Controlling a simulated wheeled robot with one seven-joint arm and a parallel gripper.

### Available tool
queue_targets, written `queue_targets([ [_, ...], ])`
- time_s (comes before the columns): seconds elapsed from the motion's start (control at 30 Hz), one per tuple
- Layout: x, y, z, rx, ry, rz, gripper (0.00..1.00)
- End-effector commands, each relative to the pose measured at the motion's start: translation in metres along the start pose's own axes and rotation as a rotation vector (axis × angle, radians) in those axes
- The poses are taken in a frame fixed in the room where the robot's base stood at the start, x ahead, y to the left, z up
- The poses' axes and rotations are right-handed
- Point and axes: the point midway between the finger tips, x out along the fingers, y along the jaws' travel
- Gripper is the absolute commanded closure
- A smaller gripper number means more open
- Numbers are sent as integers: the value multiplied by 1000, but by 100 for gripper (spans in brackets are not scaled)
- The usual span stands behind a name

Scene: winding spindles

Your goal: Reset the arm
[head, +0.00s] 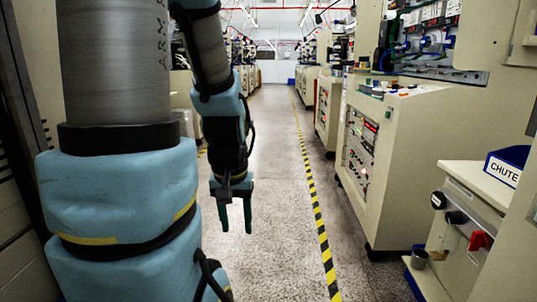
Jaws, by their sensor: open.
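My gripper (236,217) hangs below my blue and grey arm, left of the middle of the head view. Its two fingers point down, stand apart and hold nothing. It hangs in free air over the speckled floor of the aisle, to the left of the striped line. My arm's thick upper part fills the left of the view and hides what is behind it.
A cream machine cabinet (402,158) with lit panels stands on the right. A cream unit (470,222) with knobs and a blue CHUTE bin (506,165) is at the near right. A yellow-black floor stripe (317,208) runs down the aisle. The aisle floor (277,165) is clear.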

Motion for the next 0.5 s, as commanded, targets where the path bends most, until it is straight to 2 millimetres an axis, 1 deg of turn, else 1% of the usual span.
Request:
queue_targets([
  [0.03, -20, 2, -6, 11, 4, -1, 51],
  [0.27, -65, 3, -13, 15, 6, -2, 51],
  [0.5, -127, 3, -22, 17, 7, -2, 51],
])
